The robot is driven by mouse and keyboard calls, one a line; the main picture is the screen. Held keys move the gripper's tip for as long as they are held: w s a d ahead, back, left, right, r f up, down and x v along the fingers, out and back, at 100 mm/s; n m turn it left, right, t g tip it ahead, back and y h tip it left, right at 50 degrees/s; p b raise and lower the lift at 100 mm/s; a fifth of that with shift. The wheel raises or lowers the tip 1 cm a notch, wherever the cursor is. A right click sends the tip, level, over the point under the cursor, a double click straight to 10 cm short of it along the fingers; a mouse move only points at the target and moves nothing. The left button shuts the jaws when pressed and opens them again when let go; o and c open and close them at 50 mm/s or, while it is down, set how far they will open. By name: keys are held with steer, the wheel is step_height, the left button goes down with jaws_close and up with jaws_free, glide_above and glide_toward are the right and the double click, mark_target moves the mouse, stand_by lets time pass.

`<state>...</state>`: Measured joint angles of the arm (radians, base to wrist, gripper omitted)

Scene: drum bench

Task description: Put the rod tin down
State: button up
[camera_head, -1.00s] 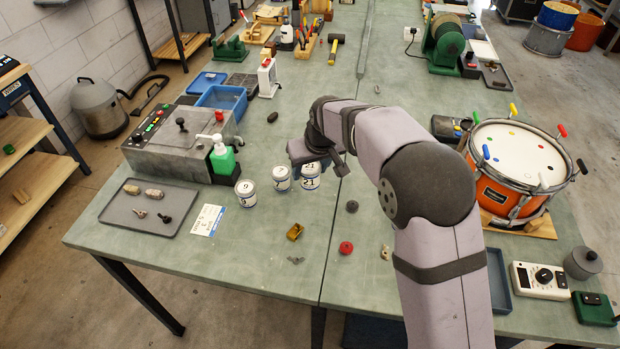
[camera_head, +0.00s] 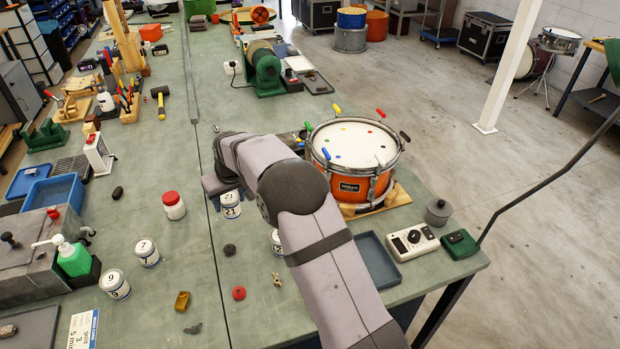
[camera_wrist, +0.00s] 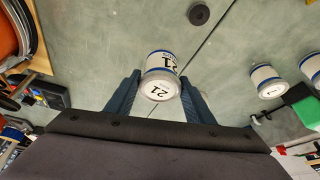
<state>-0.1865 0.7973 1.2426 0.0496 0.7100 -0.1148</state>
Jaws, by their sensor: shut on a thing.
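The rod tin (camera_head: 231,207) is a white tin with blue bands, marked 21. My gripper (camera_head: 224,190) is around it, near the seam of the bench. In the wrist view the tin (camera_wrist: 161,74) sits between the two dark fingers of my gripper (camera_wrist: 158,90), with 21 on its side and lid. The fingers are shut on it. I cannot tell whether its base touches the bench.
Tins marked 7 (camera_head: 147,253) and 9 (camera_head: 115,285) and a red-lidded tin (camera_head: 174,206) stand left. Another tin (camera_head: 276,242) is partly behind my arm. The orange drum (camera_head: 355,160) stands right. A dark puck (camera_head: 229,250) lies in front; bare bench surrounds it.

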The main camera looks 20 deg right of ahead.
mark_target(228, 213)
steer(key=shift+n, duration=0.6)
steer(key=w+r, duration=0.1)
steer(key=r, duration=0.1)
steer(key=w+a+r, duration=0.1)
steer(key=shift+w+r, duration=0.1)
steer(key=shift+r, duration=0.25)
steer(key=shift+s+a+y, duration=0.1)
steer(key=shift+s+y, duration=0.1)
steer(key=shift+y, duration=0.1)
steer(key=shift+s+n, duration=0.3)
steer(key=shift+n, duration=0.3)
steer(key=shift+f, duration=0.15)
steer(key=shift+f, duration=0.35)
steer(key=shift+f+p, duration=1.6)
steer(key=shift+f, duration=2.95)
steer(key=shift+f, duration=0.1)
